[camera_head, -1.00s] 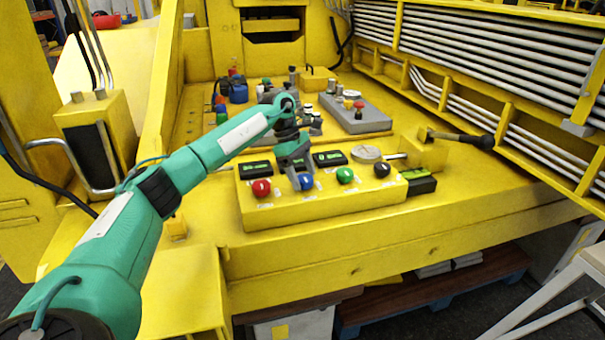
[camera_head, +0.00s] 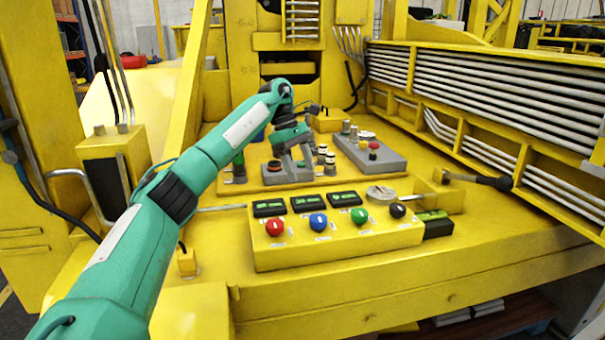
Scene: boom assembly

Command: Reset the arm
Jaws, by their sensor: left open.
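My left arm (camera_head: 190,180) is green and reaches in from the lower left over the yellow bench. My left gripper (camera_head: 298,178) is grey, open and empty. It points down above or in front of the grey plate at the back of the bench, behind the button box; whether it touches anything there I cannot tell. The yellow button box (camera_head: 330,242) carries a red button (camera_head: 275,227), a blue button (camera_head: 318,222), a green button (camera_head: 359,215) and a black button (camera_head: 398,210), with small dark displays behind them. My right gripper is not in view.
A second grey plate (camera_head: 372,155) with small fittings lies at the back right. A black-handled lever (camera_head: 480,180) sticks out on the right. Yellow panels with grey pipes (camera_head: 490,95) border the right side. The bench front edge is clear.

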